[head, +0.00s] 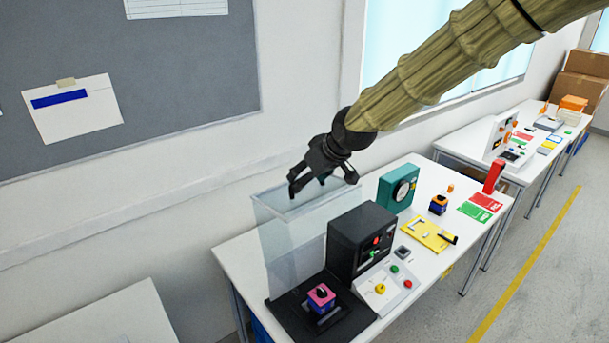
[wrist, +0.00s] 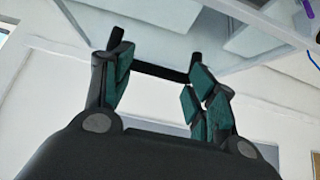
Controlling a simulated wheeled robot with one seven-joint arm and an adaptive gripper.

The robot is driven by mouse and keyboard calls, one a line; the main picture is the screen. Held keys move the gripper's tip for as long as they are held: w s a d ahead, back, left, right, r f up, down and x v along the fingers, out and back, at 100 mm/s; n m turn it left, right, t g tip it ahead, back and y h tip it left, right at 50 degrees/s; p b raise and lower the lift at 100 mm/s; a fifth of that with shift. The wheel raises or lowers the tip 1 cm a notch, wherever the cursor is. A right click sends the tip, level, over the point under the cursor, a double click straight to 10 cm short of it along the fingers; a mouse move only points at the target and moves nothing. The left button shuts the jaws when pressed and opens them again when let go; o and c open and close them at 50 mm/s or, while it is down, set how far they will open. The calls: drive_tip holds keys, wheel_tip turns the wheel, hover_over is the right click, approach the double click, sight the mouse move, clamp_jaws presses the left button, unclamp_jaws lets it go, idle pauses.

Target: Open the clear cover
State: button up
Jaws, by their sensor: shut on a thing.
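The clear cover (head: 283,235) is a see-through box. It stands tilted up at the back of a black base plate (head: 345,326), with its rim high above the table. On the plate sits a small pink and blue block with a black knob (head: 321,297), uncovered at the front. My gripper (head: 322,184) is at the cover's top edge, shut on the cover. In the wrist view, a dark bar (wrist: 160,71) runs between the fingers in front of the clear panel (wrist: 150,25). The exact contact is hard to make out.
A black box with buttons (head: 362,240) stands right beside the cover. A sloped white button panel (head: 388,288), a teal dial box (head: 399,187) and a yellow tray (head: 432,234) are further right. The wall and grey board (head: 130,60) are behind.

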drive_tip(key=shift+s+d+f, duration=0.1)
drive_tip(key=shift+d+f, duration=0.1)
drive_tip(key=shift+f, duration=0.25)
drive_tip(key=shift+s+d+f, duration=0.1)
drive_tip(key=shift+d+f, duration=0.05)
drive_tip(key=shift+f, duration=0.25)
drive_tip(key=o, duration=1.3)
drive_tip(key=shift+w, duration=0.1)
drive_tip(key=o, duration=0.6)
drive_tip(key=shift+w+f, duration=0.2)
drive_tip(key=shift+w, duration=0.55)
drive_tip(key=shift+s+d+r, duration=0.1)
drive_tip(key=shift+s+r, duration=0.1)
drive_tip(key=shift+r, duration=0.25)
drive_tip(key=shift+s+d+r, duration=0.1)
drive_tip(key=shift+s+r, duration=0.1)
drive_tip(key=shift+r, duration=0.25)
drive_tip(key=v, duration=1)
drive_tip(key=shift+d, duration=0.15)
